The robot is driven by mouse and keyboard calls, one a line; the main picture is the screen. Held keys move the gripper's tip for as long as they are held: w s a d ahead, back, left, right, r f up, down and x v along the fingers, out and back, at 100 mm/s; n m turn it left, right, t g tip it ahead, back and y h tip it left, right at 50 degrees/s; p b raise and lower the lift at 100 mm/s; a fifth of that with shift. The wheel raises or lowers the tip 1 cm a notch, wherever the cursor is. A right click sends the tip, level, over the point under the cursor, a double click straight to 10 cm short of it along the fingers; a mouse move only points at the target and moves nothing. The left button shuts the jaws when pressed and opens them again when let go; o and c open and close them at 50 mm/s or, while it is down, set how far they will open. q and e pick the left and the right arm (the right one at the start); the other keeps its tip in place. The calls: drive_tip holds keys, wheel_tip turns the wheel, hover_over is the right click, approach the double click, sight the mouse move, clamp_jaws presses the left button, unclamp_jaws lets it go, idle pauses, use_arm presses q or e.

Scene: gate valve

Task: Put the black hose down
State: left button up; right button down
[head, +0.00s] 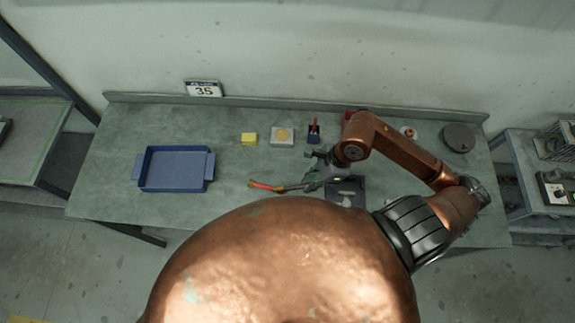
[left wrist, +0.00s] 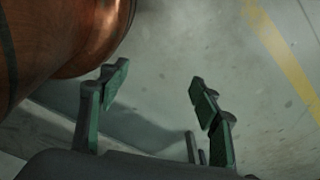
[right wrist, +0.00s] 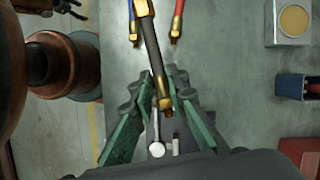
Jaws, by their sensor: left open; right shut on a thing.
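The black hose (right wrist: 153,52) has brass fittings at its ends and runs between the fingers of my right gripper (right wrist: 152,84) in the right wrist view. My right gripper is shut on it, near its lower fitting. In the head view my right gripper (head: 312,178) is over the middle of the workbench, and the hose there is too small to make out clearly. I cannot tell whether the hose touches the bench. My left gripper (left wrist: 158,92) is open and empty above the floor in the left wrist view; the head view does not show it.
A red hose (right wrist: 178,18) and a blue hose (right wrist: 132,18) are beside the black one. Bench between blue tray and hoses is clear.

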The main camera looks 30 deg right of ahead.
drive_tip(key=shift+s+d+r+m+t, duration=0.4)
drive_tip(key=shift+s+d+r+m, duration=0.15)
drive_tip(key=shift+m, duration=0.45)
drive_tip(key=shift+w+d+f+p, duration=0.1)
drive_tip(key=shift+p, duration=0.2)
drive_tip(key=w+f+p, duration=0.2)
drive_tip(key=w+f, duration=0.2)
drive_tip(key=w, duration=0.5)
drive_tip(key=p, duration=0.1)
hover_over(292, 167)
drive_tip(key=s+d, duration=0.1)
drive_tip(key=s, duration=0.1)
drive_tip(key=shift+m, duration=0.3)
wheel_tip(292, 167, down, 5)
drive_tip(key=shift+w+r, duration=0.1)
drive_tip(key=shift+w, duration=0.05)
drive_tip(key=shift+w+f, duration=0.35)
drive_tip(key=shift+f, duration=0.15)
wheel_tip(292, 167, down, 2)
drive_tip(key=shift+f+p, duration=0.1)
drive_tip(key=shift+p, duration=0.55)
drive_tip(key=shift+f, duration=0.45)
use_arm(q)
drive_tip(key=r, duration=0.2)
drive_tip(key=s+r, duration=0.1)
drive_tip(key=r, duration=0.2)
drive_tip(key=shift+d, duration=0.1)
use_arm(e)
drive_tip(key=shift+f, duration=0.15)
